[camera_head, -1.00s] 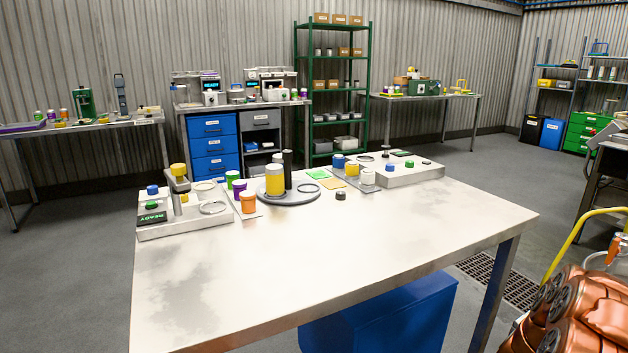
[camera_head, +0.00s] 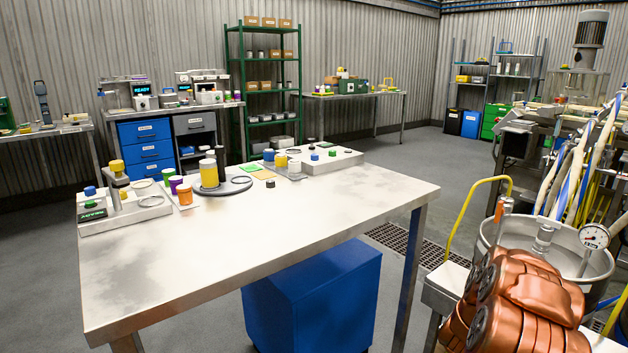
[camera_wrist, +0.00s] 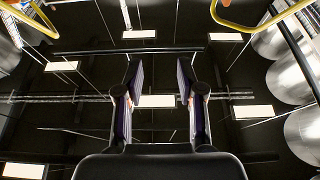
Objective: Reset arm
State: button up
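My gripper (camera_wrist: 158,98) shows in the wrist view with its two fingers apart and nothing between them. It faces a dark ceiling with bright lamp panels. In the head view, copper-coloured links of my arm (camera_head: 520,300) are folded at the lower right; the gripper itself is not visible there.
A metal vat (camera_head: 560,250) with a gauge (camera_head: 594,236) and a yellow pipe (camera_head: 467,215) stand close around my arm at the right. A blue cabinet (camera_head: 320,295) is under the table. The floor (camera_head: 40,290) at the left is open.

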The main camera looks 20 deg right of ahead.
jog(key=w+a+f+n+t+y, duration=0.25)
jog(key=w+a+y, duration=0.45)
jog(key=a, duration=0.4)
jog(key=w+a+f+n+t+y, duration=0.2)
jog(key=w+a+n+y, duration=0.3)
jog(key=a, duration=0.6)
jog(key=s+a+f+n+g+y, duration=0.2)
jog(key=s+a+g+y, duration=0.15)
jog(key=a, duration=0.75)
jog(key=s+a+f+n+g+y, duration=0.15)
jog(key=s+a+y, duration=0.35)
jog(key=a, duration=0.5)
jog(key=s+a+r+n+g, duration=0.1)
jog(key=s+a+g, duration=0.2)
jog(key=s, duration=0.8)
jog(key=s+a+n+g, duration=0.1)
jog(key=s+a+g, duration=0.25)
jog(key=s, duration=0.65)
jog(key=s+a+r+n+g, duration=0.1)
jog(key=s+a+g, duration=0.25)
jog(key=s, duration=0.75)
jog(key=s+d+p+v, duration=0.1)
jog(key=s+p+v, duration=0.2)
jog(key=p+v, duration=0.9)
jog(key=s+d+r+p+v, duration=0.1)
jog(key=s+p+v, duration=0.1)
jog(key=p+v, duration=1.1)
jog(key=shift+s+r+t, duration=0.35)
jog(key=shift+s+r, duration=0.15)
jog(key=shift+r, duration=0.35)
